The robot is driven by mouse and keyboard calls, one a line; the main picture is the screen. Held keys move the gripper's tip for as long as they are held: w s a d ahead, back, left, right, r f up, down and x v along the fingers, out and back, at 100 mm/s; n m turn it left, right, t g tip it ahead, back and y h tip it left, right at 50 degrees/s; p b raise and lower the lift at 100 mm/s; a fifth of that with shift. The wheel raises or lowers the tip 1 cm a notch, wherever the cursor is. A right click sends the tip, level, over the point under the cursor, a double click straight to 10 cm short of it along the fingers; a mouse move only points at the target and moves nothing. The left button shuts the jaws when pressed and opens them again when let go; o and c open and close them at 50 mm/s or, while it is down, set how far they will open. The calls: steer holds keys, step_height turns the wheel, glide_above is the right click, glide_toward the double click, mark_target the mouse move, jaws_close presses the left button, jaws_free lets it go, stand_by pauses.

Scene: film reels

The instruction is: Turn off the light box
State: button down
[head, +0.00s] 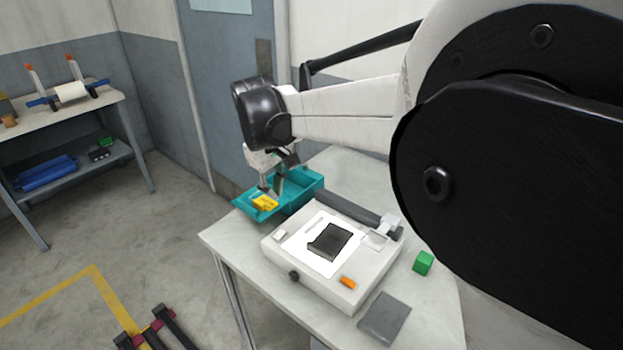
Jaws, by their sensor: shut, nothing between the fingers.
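The light box (270,247) is a low, pale box on the table, and its top panel (318,263) shows bright white. A dark rectangular piece (331,240) lies on the panel. An orange part (348,282) sits at the box's near right edge, and a dark round knob (294,275) is on its front side. I cannot tell which of these is the switch. My gripper (271,189) is shut and empty, pointing down at the teal tray behind the box's left corner, apart from the box. Its fingertips are small in this view.
The teal tray (302,202) holds a yellow item (265,203). A green cube (423,263) and a dark grey flat block (384,319) lie on the table (232,244) near the box. A shelf table (60,115) stands at the left; floor lies between.

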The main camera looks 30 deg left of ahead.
mark_target(281, 232)
steer(key=shift+r, duration=0.15)
steer(key=shift+s+a+r+t+p, duration=0.1)
steer(key=shift+s+a+t+p, duration=0.3)
steer(key=shift+p, duration=0.85)
steer(key=shift+s+d+t+p, duration=0.15)
steer(key=shift+s+p, duration=0.4)
steer(key=shift+p, duration=0.65)
steer(key=shift+a, duration=0.1)
steer(key=p+x, duration=0.2)
steer(key=x, duration=1.2)
